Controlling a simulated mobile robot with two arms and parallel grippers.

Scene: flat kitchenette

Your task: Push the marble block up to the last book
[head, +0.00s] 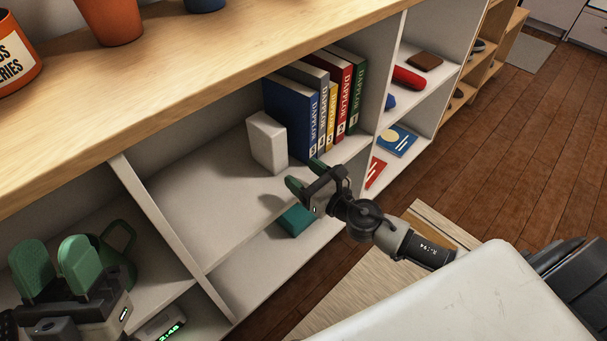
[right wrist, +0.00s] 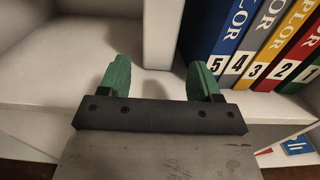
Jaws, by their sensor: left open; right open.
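The white marble block (head: 267,143) stands upright on the upper shelf, close to the left side of the blue book (head: 290,117). Several books stand in a row to its right, ending in a green one (head: 357,92) by the divider. My right gripper (head: 305,177) is open in front of the block, near the shelf's front edge. In the right wrist view, the block (right wrist: 162,35) is ahead between the open green fingers (right wrist: 158,82), with the blue book (right wrist: 212,45) just right of it. My left gripper (head: 56,268) is open and empty at the lower left.
A wooden counter (head: 200,75) overhangs the shelf. A divider (head: 160,215) bounds the compartment on the left; shelf space left of the block is bare. A teal item (head: 296,220) lies below. A green mug (head: 117,245) is behind my left gripper.

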